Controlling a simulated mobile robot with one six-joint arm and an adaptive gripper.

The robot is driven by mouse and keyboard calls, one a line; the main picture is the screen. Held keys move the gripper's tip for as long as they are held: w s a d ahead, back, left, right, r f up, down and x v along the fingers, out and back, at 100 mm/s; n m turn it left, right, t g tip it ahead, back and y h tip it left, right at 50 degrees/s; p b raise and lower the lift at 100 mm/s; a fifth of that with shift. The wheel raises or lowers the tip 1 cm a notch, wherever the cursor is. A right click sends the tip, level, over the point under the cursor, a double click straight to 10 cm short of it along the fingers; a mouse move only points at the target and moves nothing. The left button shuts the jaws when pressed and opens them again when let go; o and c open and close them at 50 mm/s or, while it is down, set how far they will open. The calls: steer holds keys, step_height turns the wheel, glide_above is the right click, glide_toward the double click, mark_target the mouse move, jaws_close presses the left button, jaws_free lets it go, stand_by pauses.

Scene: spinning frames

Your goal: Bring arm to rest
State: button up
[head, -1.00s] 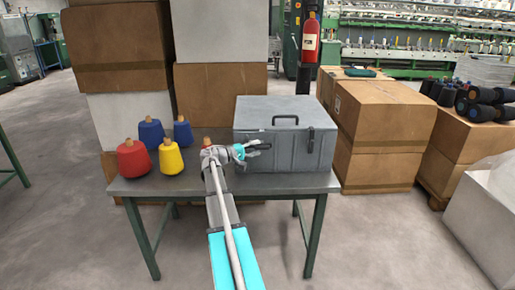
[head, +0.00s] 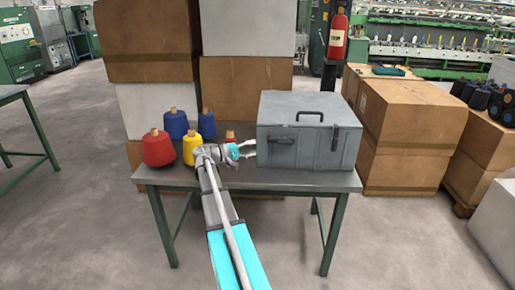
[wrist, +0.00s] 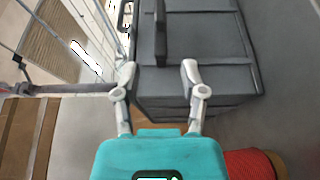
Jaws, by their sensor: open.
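My gripper (head: 257,149) is open and empty over the table (head: 290,181), beside the left side of the grey metal box (head: 328,149). In the wrist view the two fingers (wrist: 157,77) are spread apart, with the grey box (wrist: 205,60) in front of them. I cannot tell whether a fingertip touches the box. My arm reaches forward over the table's front edge. It partly hides a yellow cone (head: 190,148) and a red cone behind the gripper (head: 230,136).
A large red cone (head: 158,149) and two blue cones (head: 176,124) stand at the table's left. Cardboard boxes (head: 150,42) are stacked behind, and more cartons (head: 412,130) stand at the right. The floor in front is clear.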

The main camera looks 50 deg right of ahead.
steer(key=shift+w+a, duration=0.1)
steer(key=shift+a, duration=0.05)
stand_by(0.6)
steer(key=w+a+f+n+t+y, duration=0.1)
steer(key=a+f+t+y, duration=0.1)
steer(key=a+f, duration=0.5)
steer(key=w+a+f+n+t+y, duration=0.1)
steer(key=a+f+t+y, duration=0.15)
steer(key=a, duration=0.85)
steer(key=w+a+f+n+t+y, duration=0.1)
steer(key=a+f+t+y, duration=0.25)
steer(key=a, duration=0.55)
steer(key=s+a+f+n+t+y, duration=0.1)
steer(key=s+a+f+y, duration=0.1)
steer(key=a, duration=0.7)
steer(key=s+a+f+n+y, duration=0.1)
steer(key=s+a+y, duration=0.15)
steer(key=a, duration=0.65)
steer(key=s+a+f+n+t+y, duration=0.1)
steer(key=a+f+y, duration=0.15)
steer(key=a, duration=0.65)
step_height(320, 180, up, 24)
steer(key=p, duration=2.4)
steer(key=shift+d+f, duration=0.15)
steer(key=shift+d, duration=0.05)
steer(key=shift+w, duration=0.1)
steer(key=shift+d, duration=0.1)
